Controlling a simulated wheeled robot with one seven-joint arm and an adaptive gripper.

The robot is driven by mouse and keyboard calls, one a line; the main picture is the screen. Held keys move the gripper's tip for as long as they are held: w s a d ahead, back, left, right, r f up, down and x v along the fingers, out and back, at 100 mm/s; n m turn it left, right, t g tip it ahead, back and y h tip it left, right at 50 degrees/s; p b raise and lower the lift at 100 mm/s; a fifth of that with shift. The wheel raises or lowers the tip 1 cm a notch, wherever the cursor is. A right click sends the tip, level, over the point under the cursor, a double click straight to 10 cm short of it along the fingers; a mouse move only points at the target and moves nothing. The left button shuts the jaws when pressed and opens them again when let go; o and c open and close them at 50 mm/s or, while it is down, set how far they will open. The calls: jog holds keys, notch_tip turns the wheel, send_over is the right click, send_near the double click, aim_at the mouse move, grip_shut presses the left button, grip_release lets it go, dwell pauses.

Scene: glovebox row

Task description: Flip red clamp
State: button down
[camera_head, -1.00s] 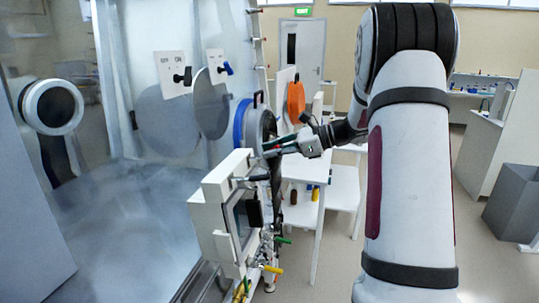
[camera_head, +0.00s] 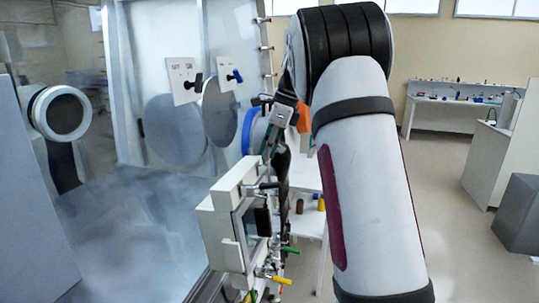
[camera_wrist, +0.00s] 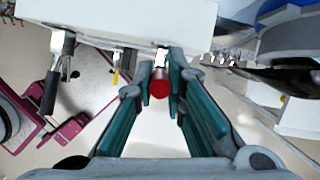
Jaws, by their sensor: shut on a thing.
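The red clamp shows in the wrist view as a round red handle end (camera_wrist: 159,90) below the edge of a white housing, with a metal part above it. My gripper (camera_wrist: 160,76) is shut on it, with one teal finger on each side. In the head view my gripper (camera_head: 268,155) points down at the top right edge of the white box-like housing (camera_head: 235,172). The red clamp cannot be made out there, hidden by the gripper and the dark parts around it.
A black-handled clamp (camera_wrist: 51,88) hangs left of my fingers in the wrist view. Yellow (camera_head: 278,280) and green (camera_head: 290,250) handles stick out below the housing. The blue-rimmed port (camera_head: 256,128) is close behind. Open floor lies to the right.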

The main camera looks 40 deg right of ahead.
jog(key=shift+w+a+g+h+b, duration=0.25)
jog(key=shift+w+g+h+b, duration=0.2)
jog(key=shift+g, duration=0.25)
jog(key=shift+s+f, duration=0.1)
jog(key=c, duration=1.6)
grip_release()
jog(key=shift+c, duration=0.2)
notch_tip(320, 180, up, 12)
jog(key=s+d, duration=0.1)
jog(key=shift+d, duration=0.35)
jog(key=shift+f, duration=0.1)
